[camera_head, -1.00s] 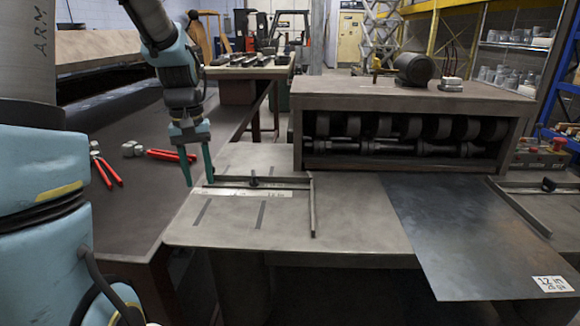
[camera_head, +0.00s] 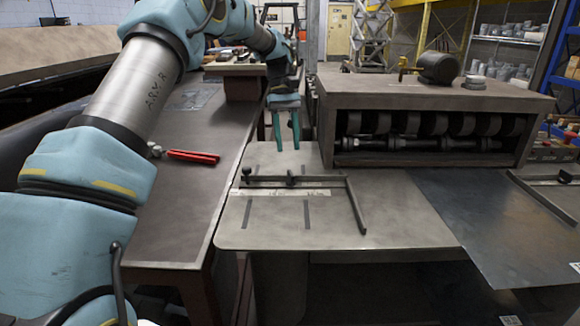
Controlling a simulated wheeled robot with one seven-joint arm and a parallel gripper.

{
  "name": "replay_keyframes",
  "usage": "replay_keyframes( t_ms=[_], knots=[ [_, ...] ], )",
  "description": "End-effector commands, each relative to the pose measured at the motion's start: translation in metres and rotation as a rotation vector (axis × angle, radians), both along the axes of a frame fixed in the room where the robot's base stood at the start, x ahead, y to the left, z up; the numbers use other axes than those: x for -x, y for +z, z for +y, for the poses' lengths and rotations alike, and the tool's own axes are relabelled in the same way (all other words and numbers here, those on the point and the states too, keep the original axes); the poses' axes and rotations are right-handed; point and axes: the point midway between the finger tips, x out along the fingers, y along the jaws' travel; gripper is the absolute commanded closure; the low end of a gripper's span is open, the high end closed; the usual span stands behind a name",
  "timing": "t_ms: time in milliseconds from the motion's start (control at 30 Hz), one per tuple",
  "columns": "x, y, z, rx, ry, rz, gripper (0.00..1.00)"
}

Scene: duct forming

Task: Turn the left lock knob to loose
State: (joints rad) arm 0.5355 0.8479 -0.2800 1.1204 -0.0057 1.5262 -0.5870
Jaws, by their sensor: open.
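The left guide on the machine's table is a dark rail (camera_head: 318,181) with a side bar running toward the front. A small dark knob (camera_head: 247,172) stands at the rail's left end, and another dark knob (camera_head: 291,180) stands near its middle. Which way either knob is turned cannot be told. My gripper (camera_head: 287,147) points down with its two green fingers apart and nothing between them. In the picture it hangs just above and behind the rail, apart from both knobs.
The roller housing (camera_head: 425,92) stands right of my gripper. A dark metal sheet (camera_head: 505,215) lies at the right, near the right guide's knob (camera_head: 565,176). Red-handled pliers (camera_head: 192,157) lie on the left bench. The front of the machine's table (camera_head: 280,228) is clear.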

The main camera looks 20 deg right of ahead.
Motion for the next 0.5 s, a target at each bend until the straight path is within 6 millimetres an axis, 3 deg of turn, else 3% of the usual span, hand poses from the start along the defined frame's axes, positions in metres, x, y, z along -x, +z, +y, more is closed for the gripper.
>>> replay_keyframes(
  t_ms=[300,500],
  knots=[
    [0.021,-0.050,0.005,-0.003,0.000,0.002,0.56],
    [0.027,-0.065,0.006,-0.001,0.001,-0.001,0.56]
  ],
)
